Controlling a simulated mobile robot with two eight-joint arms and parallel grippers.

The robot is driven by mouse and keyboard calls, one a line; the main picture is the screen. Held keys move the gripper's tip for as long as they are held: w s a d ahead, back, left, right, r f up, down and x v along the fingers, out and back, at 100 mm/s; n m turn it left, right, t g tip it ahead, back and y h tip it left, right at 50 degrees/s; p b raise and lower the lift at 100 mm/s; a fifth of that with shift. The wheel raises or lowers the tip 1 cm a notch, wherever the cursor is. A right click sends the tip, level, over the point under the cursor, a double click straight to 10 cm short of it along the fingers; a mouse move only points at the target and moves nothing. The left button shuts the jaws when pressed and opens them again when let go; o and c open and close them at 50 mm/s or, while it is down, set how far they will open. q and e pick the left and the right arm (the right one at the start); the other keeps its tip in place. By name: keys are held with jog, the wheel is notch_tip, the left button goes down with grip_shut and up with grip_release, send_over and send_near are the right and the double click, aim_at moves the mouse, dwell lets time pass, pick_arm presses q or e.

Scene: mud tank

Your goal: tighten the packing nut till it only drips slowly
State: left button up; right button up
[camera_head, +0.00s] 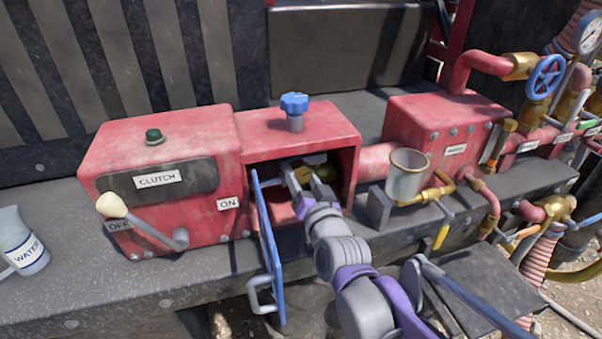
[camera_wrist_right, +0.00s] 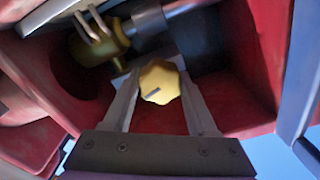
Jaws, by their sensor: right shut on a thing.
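The packing nut (camera_wrist_right: 159,82) is a yellow, lobed knob with a dark line on its face. It sits inside the open red housing (camera_head: 345,135). My right gripper (camera_head: 303,178) reaches into the housing from the front. In the right wrist view its two fingers (camera_wrist_right: 160,90) are shut on the nut, one on each side. Behind the nut, a brass fitting (camera_wrist_right: 97,42) and a grey shaft (camera_wrist_right: 180,12) show. In the head view the fingers mostly hide the nut. No dripping can be made out. My left gripper is not in view.
A blue door (camera_head: 268,245) stands open just left of my right arm. A blue knob (camera_head: 295,104) tops the housing. A grey cup (camera_head: 407,172) and brass valves stand to the right. The clutch lever (camera_head: 112,205) and a water jug (camera_head: 22,245) are at left.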

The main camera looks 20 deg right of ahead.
jog(key=o, duration=1.4)
jog(key=shift+c, duration=0.2)
jog(key=shift+s, duration=0.1)
jog(key=s+b, duration=0.1)
jog(key=s, duration=0.9)
jog(key=shift+s+d, duration=0.2)
jog(key=shift+s, duration=0.15)
